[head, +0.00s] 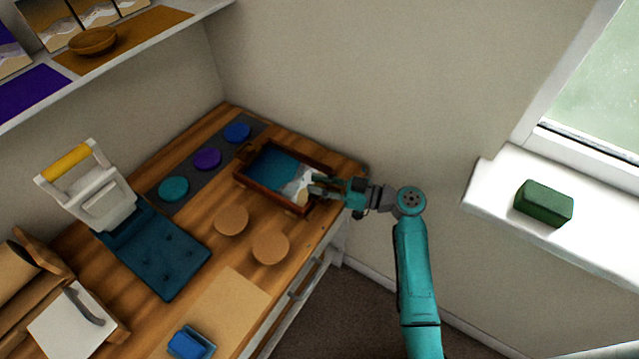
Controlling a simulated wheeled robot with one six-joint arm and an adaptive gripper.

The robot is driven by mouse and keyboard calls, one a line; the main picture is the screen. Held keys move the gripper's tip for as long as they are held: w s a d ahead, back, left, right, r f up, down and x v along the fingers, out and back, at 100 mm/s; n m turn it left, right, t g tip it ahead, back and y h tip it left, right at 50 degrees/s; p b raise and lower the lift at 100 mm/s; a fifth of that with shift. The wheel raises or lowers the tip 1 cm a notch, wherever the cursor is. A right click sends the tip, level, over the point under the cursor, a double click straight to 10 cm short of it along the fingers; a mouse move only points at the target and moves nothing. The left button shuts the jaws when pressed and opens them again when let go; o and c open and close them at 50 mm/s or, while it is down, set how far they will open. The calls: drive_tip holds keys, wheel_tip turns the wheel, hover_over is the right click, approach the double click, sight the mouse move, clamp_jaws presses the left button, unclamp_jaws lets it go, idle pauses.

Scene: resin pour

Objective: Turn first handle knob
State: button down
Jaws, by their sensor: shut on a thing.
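A dark wooden tray frame (272,199) lies on the wooden counter, holding a blue, white and tan poured picture. A dark brown handle piece (245,151) shows at its left end. My teal gripper (318,186) reaches in from the right and is shut at the tray's right end. The handle knob there is hidden by the fingers, so its turn angle cannot be told.
Teal (173,189), purple (207,159) and blue (237,132) discs lie on a grey strip left of the tray. Two round wooden coasters (270,247) lie in front. A white press (105,200) stands at left. A green block (544,203) sits on the windowsill.

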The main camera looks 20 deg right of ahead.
drive_tip(key=shift+t, duration=0.3)
drive_tip(key=m+t+h, duration=0.4)
drive_tip(key=h, duration=0.1)
drive_tip(key=shift+s+a+m, duration=0.1)
drive_tip(key=shift+a+m, duration=0.05)
drive_tip(key=shift+m, duration=0.15)
drive_tip(key=shift+m+t+h, duration=0.9)
drive_tip(key=shift+m+h, duration=0.4)
drive_tip(key=shift+h, duration=0.8)
drive_tip(key=shift+m+t+h, duration=0.4)
drive_tip(key=shift+m+h, duration=0.7)
drive_tip(key=shift+h, duration=0.6)
drive_tip(key=c, duration=0.9)
unclamp_jaws()
drive_tip(key=s, duration=0.4)
drive_tip(key=s+d, duration=0.1)
drive_tip(key=s, duration=0.6)
drive_tip(key=shift+s+d, duration=0.25)
drive_tip(key=shift+s, duration=0.15)
